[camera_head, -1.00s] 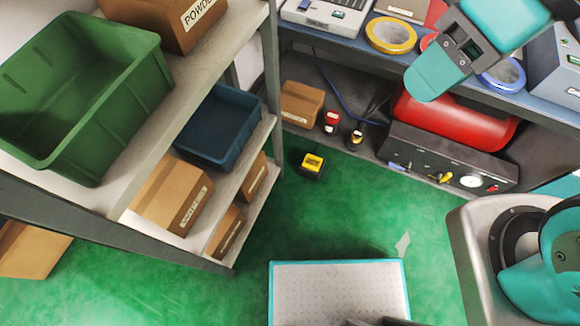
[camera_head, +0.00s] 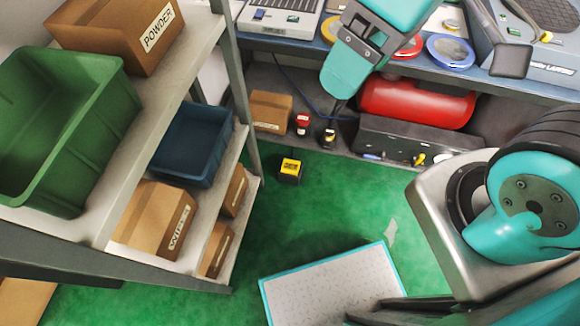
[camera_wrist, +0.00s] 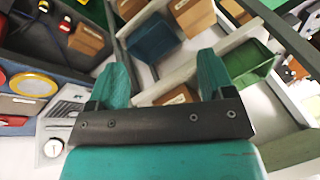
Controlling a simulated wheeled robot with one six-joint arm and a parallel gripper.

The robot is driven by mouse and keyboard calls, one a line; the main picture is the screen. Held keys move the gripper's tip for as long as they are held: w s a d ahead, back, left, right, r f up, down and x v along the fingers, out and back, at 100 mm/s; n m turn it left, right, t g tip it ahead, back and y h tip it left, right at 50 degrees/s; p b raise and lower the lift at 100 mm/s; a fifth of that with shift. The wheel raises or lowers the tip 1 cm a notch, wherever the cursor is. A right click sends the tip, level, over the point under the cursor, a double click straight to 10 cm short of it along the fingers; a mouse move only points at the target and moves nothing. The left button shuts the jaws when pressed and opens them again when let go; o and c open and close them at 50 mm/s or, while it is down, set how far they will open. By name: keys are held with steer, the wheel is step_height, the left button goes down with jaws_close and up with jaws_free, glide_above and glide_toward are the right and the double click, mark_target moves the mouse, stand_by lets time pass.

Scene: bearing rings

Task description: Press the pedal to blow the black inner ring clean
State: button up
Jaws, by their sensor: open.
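A small yellow-and-black box (camera_head: 290,170), which looks like the pedal, sits on the green floor in front of the bench in the head view. My teal gripper (camera_head: 340,90) hangs in front of the bench, above and to the right of that box in the picture. In the wrist view its two fingers (camera_wrist: 160,75) stand wide apart with nothing held between them. I cannot make out a black inner ring in either view. A red ring (camera_head: 408,47) and a blue ring (camera_head: 451,52) lie on the bench top; the arm hides most of a yellow one.
A shelf rack with a green bin (camera_head: 75,130), a blue bin (camera_head: 191,143) and cardboard boxes stands at left. A red tank (camera_head: 418,104) and a dark control panel (camera_head: 400,140) sit under the bench. Green floor around the yellow-and-black box is clear.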

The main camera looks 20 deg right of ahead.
jaws_close()
stand_by(1.6)
